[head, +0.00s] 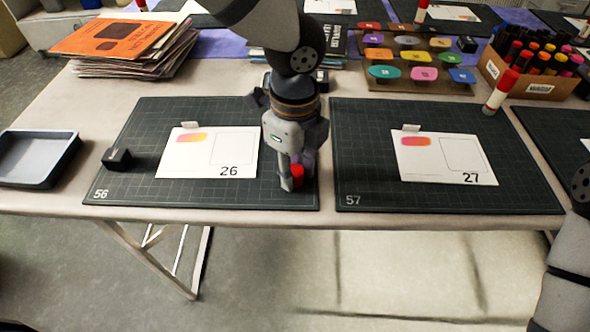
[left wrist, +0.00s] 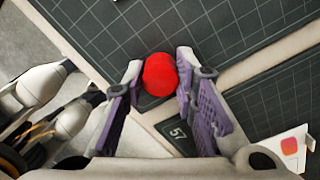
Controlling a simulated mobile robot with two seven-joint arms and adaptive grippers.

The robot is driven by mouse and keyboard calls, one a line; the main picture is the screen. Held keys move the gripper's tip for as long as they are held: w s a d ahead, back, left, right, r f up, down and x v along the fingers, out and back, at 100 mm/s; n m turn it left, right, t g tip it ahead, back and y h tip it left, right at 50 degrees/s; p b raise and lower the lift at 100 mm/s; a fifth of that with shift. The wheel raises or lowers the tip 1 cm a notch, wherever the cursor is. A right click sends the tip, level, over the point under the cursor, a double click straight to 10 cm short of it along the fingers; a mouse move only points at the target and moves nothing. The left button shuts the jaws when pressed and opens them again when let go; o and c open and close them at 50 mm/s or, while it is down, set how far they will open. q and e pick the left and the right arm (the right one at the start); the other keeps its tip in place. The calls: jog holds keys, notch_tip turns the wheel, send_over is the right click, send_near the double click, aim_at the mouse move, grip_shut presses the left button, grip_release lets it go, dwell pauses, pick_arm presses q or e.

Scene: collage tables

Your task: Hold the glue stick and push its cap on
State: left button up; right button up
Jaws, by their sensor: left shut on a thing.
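My left gripper (head: 291,186) points down over the right edge of the left mat, near the table's front. It is shut on the glue stick, whose red cap (head: 298,175) shows beside the fingers. In the left wrist view the round red top of the cap (left wrist: 160,75) sits between the fingertips of my left gripper (left wrist: 158,80). The glue stick's body is hidden, so I cannot tell how far the cap is on. My right gripper is out of view; only part of that arm shows at lower right.
The left mat (head: 139,125) holds a card (head: 195,158) and a black block (head: 117,157). A grey tray (head: 70,175) lies left. Paper stacks (head: 125,42) and a marker box (head: 535,85) stand behind.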

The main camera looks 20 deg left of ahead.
aim_at(295, 169)
pick_arm(q)
notch_tip(295, 169, up, 3)
jog(key=shift+w+r, duration=0.1)
jog(key=shift+r, duration=0.05)
jog(key=s+r+p, duration=0.2)
jog(key=s+r, duration=0.3)
jog(key=r, duration=0.1)
jog(key=shift+a+r, duration=0.2)
jog(key=shift+r, duration=0.15)
jog(key=s, duration=0.1)
jog(key=s+r+p, duration=0.1)
jog(key=s, duration=0.2)
jog(key=shift+s+a+r, duration=0.2)
jog(key=shift+s+r, duration=0.2)
jog(key=shift+c, duration=0.2)
jog(key=shift+s+a+r, duration=0.1)
jog(key=shift+s+r, duration=0.1)
jog(key=shift+s, duration=0.55)
jog(key=shift+s+a+r, duration=0.1)
jog(key=shift+s+r, duration=0.1)
jog(key=shift+s, duration=0.5)
jog(key=shift+s+r, duration=0.2)
jog(key=shift+s, duration=0.55)
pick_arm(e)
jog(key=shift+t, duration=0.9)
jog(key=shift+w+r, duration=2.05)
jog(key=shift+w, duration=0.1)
